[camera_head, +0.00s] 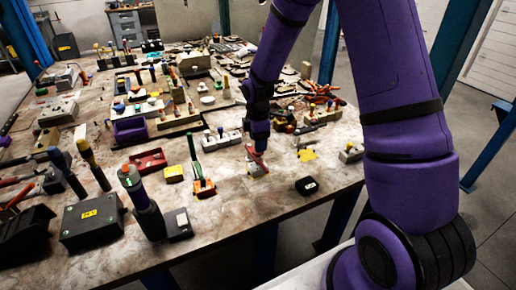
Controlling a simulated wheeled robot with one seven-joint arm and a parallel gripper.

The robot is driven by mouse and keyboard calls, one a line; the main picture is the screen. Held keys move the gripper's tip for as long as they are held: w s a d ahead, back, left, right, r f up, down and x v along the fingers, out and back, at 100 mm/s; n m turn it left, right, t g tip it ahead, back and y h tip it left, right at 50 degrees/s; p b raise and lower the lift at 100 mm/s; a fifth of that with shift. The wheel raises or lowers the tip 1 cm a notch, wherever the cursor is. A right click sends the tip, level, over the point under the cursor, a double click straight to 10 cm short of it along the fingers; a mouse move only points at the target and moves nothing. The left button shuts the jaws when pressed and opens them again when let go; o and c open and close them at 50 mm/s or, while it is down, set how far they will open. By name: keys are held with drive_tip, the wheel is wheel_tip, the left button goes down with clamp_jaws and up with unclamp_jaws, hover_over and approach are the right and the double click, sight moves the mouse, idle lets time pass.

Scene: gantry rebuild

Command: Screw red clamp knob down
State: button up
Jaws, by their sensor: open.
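My purple arm reaches down from the top to the middle of the workbench. My gripper (258,148) is open and points down at a small red part (253,155), which looks like the red clamp knob. The red part sits on a small pale block (257,169) near the bench's front edge. The fingers are dark and small here, and partly cover the red part. I cannot tell whether they touch it or stand around it.
The workbench (225,210) is crowded. A black box (306,186) sits to the right. Bare bench lies in front of my gripper.

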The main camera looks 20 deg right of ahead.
drive_tip(key=shift+f, duration=1.7)
drive_tip(key=c, duration=0.7)
drive_tip(key=shift+c, duration=0.2)
